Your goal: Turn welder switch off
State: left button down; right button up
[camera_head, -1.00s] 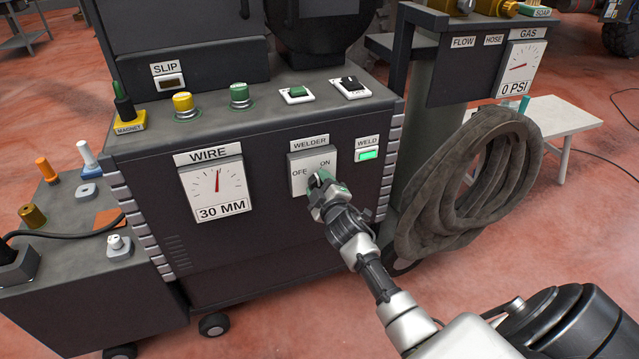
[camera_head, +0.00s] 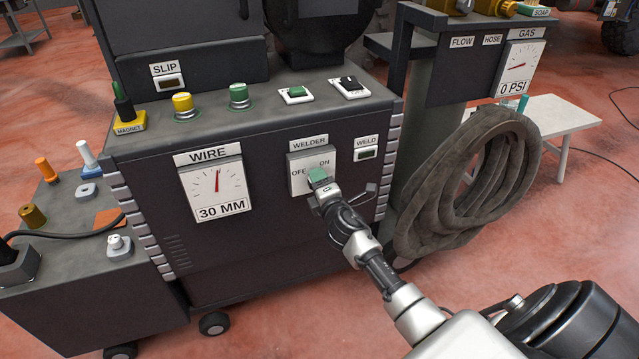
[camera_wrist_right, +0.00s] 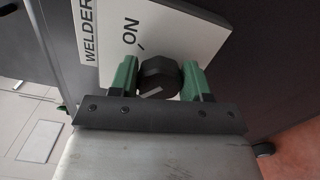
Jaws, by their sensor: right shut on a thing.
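The welder switch plate (camera_head: 298,160), light grey with OFF and ON marks, is on the front of the dark welder cabinet under the WELDER label. It also shows tilted in the right wrist view (camera_wrist_right: 185,30). My right gripper (camera_head: 319,180) is at the lower part of the plate and covers the knob in the head view. In the right wrist view the black knob (camera_wrist_right: 158,76) sits between the two green fingers of the right gripper (camera_wrist_right: 160,80), which are shut on it. The WELD lamp (camera_head: 367,154) is dark. My left gripper is not in view.
A WIRE gauge (camera_head: 215,188) is left of the switch. Buttons and a black rotary switch (camera_head: 349,86) are on the cabinet top. A coiled hose (camera_head: 470,180) hangs close on the right, below the GAS gauge (camera_head: 519,65). The floor in front is open.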

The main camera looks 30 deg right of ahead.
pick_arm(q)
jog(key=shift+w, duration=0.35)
pick_arm(e)
jog(key=shift+n, duration=0.4)
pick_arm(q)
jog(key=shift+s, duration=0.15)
pick_arm(e)
jog(key=o, duration=0.8)
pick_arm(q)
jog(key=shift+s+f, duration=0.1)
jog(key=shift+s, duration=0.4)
pick_arm(e)
jog(key=shift+o, duration=0.6)
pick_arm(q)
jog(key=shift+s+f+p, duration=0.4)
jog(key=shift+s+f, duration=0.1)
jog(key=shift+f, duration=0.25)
pick_arm(e)
jog(key=v, duration=1.1)
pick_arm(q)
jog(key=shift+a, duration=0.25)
pick_arm(e)
jog(key=shift+w, duration=0.1)
